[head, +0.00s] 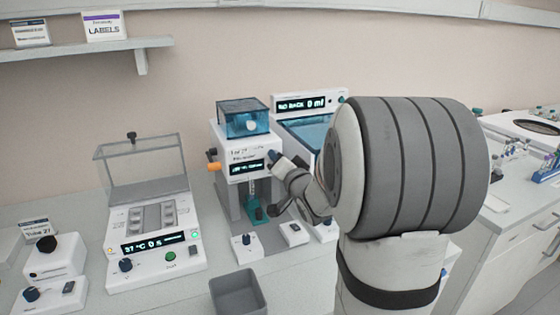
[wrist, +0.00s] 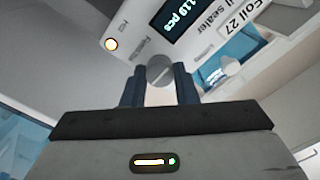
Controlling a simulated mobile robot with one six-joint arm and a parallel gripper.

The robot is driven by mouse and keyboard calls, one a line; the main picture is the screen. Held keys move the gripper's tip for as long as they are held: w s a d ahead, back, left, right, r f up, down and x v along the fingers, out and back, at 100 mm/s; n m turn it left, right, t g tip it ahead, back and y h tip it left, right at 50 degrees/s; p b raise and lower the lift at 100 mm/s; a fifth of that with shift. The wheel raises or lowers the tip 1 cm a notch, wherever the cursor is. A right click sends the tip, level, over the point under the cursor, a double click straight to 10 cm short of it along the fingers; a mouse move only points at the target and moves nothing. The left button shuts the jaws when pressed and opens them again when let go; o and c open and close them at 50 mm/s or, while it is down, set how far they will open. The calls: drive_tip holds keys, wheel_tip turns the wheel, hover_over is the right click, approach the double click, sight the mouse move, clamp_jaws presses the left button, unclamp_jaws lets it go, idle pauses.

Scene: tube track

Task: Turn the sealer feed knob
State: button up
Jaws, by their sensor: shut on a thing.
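The foil sealer (head: 243,141) is a white machine with a teal clear box on top and a dark display. In the wrist view the sealer (wrist: 205,40) shows tilted, with a display reading "119 pcs". A grey round knob (wrist: 160,69) sits on its face, between the dark blue fingers of my gripper (wrist: 160,80). My gripper is shut on this knob. In the head view my gripper (head: 274,157) is at the right side of the sealer's front, and the knob is hidden there.
An orange knob (head: 214,166) sticks out at the sealer's left. A heater block with a clear lid (head: 140,165) stands to the left. A "NO RACK 0 ml" machine (head: 307,104) stands behind my arm. A grey bin (head: 237,293) is in front.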

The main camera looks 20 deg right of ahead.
drive_tip(key=o, duration=1)
drive_tip(key=s, duration=0.7)
drive_tip(key=shift+s+b, duration=0.35)
drive_tip(key=shift+s, duration=0.05)
drive_tip(key=shift+f, duration=0.1)
drive_tip(key=s+a+f+n+g, duration=0.3)
drive_tip(key=s+a+g, duration=0.1)
drive_tip(key=s, duration=0.3)
drive_tip(key=s+a+f+n+g+p, duration=0.1)
drive_tip(key=s+a+f+n+g, duration=0.2)
drive_tip(key=s+g, duration=0.3)
drive_tip(key=s+a+f+n+g, duration=0.3)
drive_tip(key=s+a+g, duration=0.2)
drive_tip(key=s, duration=0.3)
drive_tip(key=shift+s+a+f, duration=0.25)
drive_tip(key=shift+s+a, duration=0.15)
